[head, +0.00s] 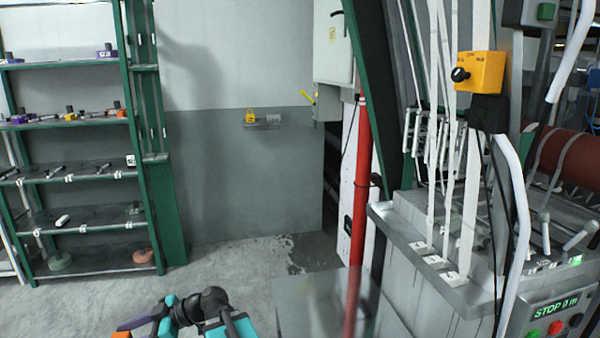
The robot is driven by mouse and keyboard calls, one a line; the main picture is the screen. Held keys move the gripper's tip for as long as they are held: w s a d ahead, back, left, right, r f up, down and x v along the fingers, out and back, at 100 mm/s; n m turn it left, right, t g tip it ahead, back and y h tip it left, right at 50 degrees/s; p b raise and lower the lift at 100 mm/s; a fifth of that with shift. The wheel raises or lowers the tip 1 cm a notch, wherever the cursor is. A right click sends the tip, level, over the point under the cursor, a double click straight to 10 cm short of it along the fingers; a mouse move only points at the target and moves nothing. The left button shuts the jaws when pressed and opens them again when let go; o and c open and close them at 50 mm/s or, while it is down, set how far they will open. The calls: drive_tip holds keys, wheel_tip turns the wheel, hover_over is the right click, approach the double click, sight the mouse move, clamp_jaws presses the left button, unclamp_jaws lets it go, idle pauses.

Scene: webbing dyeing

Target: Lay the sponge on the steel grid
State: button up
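My gripper (145,326) is at the bottom edge, left of centre, at the end of my black and teal arm. Purple, teal and orange parts show at its end, and the frame edge cuts it off. I cannot tell whether it is open or shut, or whether it holds anything. I cannot make out a sponge for certain. No steel grid is clearly recognisable. A flat grey steel surface (310,300) lies at the bottom centre, right of my gripper, but no grid pattern shows on it.
A green shelf rack (80,225) with small tools stands at left. A red vertical pipe (362,190) and a grey machine (425,275) with hanging white webbing (470,200) block the right side. Grey floor (190,285) is open between rack and machine, with a wet patch near the wall.

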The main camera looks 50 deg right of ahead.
wheel_tip(320, 180, up, 8)
drive_tip(key=p, duration=0.6)
drive_tip(key=shift+f+p, duration=0.15)
drive_tip(key=shift+p, duration=0.15)
drive_tip(key=shift+s, duration=0.2)
